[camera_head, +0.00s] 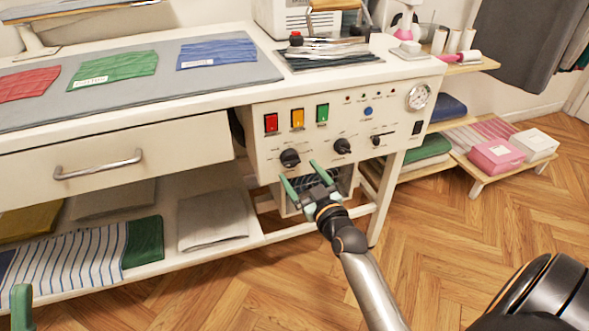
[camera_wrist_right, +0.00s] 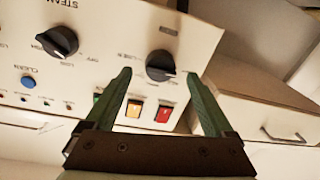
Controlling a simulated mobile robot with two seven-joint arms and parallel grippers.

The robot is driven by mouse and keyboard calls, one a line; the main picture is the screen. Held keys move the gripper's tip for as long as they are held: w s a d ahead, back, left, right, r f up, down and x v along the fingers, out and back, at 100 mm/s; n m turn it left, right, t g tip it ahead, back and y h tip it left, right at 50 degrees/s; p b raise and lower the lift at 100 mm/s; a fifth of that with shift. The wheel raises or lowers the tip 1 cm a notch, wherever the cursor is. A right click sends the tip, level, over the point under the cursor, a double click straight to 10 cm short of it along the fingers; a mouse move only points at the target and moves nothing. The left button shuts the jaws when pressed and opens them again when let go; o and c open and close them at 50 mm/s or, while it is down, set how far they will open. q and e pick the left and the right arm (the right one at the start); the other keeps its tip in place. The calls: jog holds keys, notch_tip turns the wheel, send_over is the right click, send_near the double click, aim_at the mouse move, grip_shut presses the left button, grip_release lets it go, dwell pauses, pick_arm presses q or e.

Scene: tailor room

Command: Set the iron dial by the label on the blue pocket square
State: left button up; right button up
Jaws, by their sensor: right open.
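The blue pocket square (camera_head: 222,50) lies on the grey mat with a small white label (camera_head: 198,62), too small to read. The white control panel (camera_head: 262,150) under the worktop carries a left black dial (camera_head: 290,158), a middle black dial (camera_head: 342,146) and a smaller black knob (camera_head: 376,140). My right gripper (camera_head: 299,170) is open and empty just in front of and below the left dial. In the right wrist view, which is turned over, that dial (camera_wrist_right: 160,65) shows between the fingertips; contact cannot be told. One green finger of my left gripper (camera_head: 21,300) shows at the lower left.
Green (camera_head: 113,67) and red (camera_head: 28,84) pocket squares lie on the grey mat (camera_head: 200,95). A gauge (camera_head: 418,96) is at the panel's right. A drawer (camera_head: 110,175) and lower shelf with folded cloth flank the gripper.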

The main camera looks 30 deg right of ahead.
aim_at(295, 165)
jog(key=shift+w+d+b, duration=0.15)
jog(key=shift+w+b, duration=0.05)
jog(key=shift+w, duration=0.75)
jog(key=shift+w+d+b, duration=0.15)
jog(key=shift+w+b, duration=0.05)
jog(key=shift+w, duration=0.75)
jog(key=c, duration=1.3)
